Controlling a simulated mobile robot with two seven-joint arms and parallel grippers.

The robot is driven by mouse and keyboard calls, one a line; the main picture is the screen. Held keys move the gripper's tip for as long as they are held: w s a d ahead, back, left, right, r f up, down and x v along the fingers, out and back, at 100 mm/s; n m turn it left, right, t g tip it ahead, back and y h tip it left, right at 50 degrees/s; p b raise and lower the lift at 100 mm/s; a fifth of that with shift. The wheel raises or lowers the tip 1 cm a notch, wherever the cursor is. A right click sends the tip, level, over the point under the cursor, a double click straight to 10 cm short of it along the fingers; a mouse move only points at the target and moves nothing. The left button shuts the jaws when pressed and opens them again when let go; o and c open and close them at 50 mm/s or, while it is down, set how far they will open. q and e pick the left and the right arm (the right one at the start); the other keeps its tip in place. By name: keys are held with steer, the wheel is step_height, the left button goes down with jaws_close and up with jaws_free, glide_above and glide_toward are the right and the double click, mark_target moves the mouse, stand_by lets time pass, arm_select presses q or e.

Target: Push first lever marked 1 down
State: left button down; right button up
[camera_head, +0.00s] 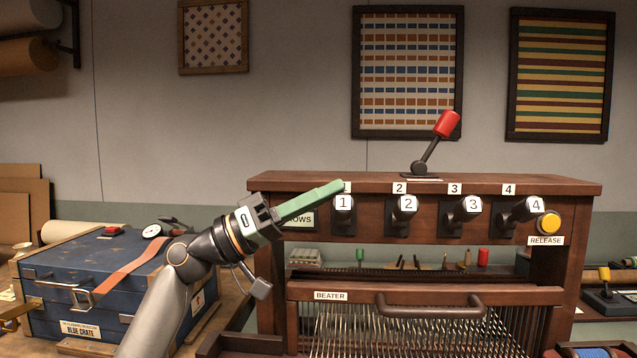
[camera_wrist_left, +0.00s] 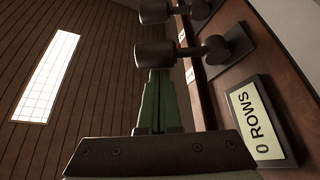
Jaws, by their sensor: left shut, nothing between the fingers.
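The lever marked 1 (camera_head: 344,204) is a white-ended knob on the loom's dark front beam, first from the left in a row of numbered levers. My left gripper (camera_head: 342,186) is shut and empty, its green fingers reaching across the beam with their tips just above the lever 1 knob. In the left wrist view the green fingers (camera_wrist_left: 155,100) point at a lever knob (camera_wrist_left: 155,54), which covers their tips. I cannot tell whether they touch it. Levers 2 (camera_head: 408,205), 3 (camera_head: 467,207) and 4 (camera_head: 528,208) stand to the right. My right gripper is out of view.
A ROWS display (camera_wrist_left: 258,123) sits left of lever 1, partly behind my gripper in the head view. A yellow RELEASE button (camera_head: 549,223) is at the right end. A red-handled lever (camera_head: 447,124) rises on top. The beater handle (camera_head: 430,306) juts out below. A blue crate (camera_head: 90,285) stands left.

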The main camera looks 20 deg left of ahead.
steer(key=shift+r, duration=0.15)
arm_select(q)
steer(key=shift+s+f+m+b, duration=0.1)
steer(key=shift+f+m+b, duration=0.15)
steer(key=shift+b, duration=0.25)
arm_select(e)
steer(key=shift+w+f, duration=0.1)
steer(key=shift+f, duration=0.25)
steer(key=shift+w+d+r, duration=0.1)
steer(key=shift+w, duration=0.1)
arm_select(q)
steer(key=shift+m+g+h+b, duration=0.3)
steer(key=shift+m+b, duration=0.05)
steer(key=shift+b, duration=0.15)
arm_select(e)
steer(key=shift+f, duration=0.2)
arm_select(q)
steer(key=shift+s, duration=0.1)
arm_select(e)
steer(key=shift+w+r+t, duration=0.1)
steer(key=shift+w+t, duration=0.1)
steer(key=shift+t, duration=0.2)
